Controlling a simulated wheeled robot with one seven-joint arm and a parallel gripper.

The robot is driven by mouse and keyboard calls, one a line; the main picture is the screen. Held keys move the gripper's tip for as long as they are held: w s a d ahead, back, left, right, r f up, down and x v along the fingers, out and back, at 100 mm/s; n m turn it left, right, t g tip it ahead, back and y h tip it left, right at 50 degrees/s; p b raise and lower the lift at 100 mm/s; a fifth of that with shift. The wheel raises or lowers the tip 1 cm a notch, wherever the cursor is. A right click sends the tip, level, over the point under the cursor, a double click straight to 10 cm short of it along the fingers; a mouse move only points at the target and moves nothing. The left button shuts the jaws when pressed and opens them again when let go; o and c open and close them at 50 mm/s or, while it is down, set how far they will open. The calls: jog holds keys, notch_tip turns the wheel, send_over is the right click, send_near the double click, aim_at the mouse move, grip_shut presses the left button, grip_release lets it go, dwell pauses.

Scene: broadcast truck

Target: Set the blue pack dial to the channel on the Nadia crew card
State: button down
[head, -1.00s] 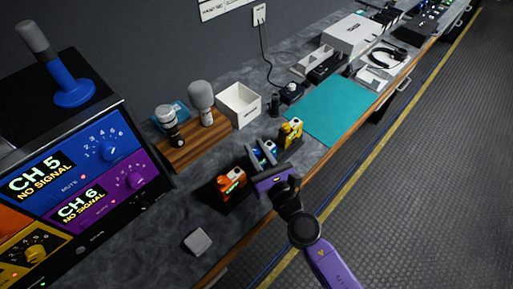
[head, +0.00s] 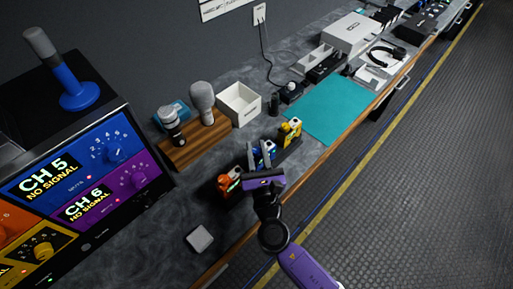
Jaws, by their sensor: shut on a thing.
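The blue pack (head: 268,148) stands in the row of packs on the counter, between the orange pack (head: 226,183) and the yellow pack (head: 290,130). My gripper (head: 260,160) is at the blue pack, its fingers shut on it from the front. My purple gripper body hides much of the blue pack, and its dial cannot be made out. No Nadia crew card can be read in this view. The monitor at the left has a blue panel (head: 60,165) reading CH 5 NO SIGNAL and a purple panel (head: 105,200) reading CH 6 NO SIGNAL, each with a knob.
A teal mat (head: 330,108) lies right of the packs. Behind them are a white open box (head: 239,104) and a wooden board (head: 190,147) holding microphones. A small grey block (head: 199,238) lies in front. The counter's front edge runs close by my arm.

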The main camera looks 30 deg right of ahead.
aim_at(257, 154)
dwell(0.5)
jog(key=c, duration=1.2)
grip_release()
jog(key=shift+s, duration=0.1)
jog(key=b+v, duration=0.1)
jog(key=v, duration=0.5)
jog(key=shift+s+a+f+b, duration=0.1)
jog(key=shift+s+a+b, duration=0.1)
jog(key=shift+s+b, duration=0.2)
jog(key=shift+s+a, duration=0.1)
jog(key=shift+s, duration=0.25)
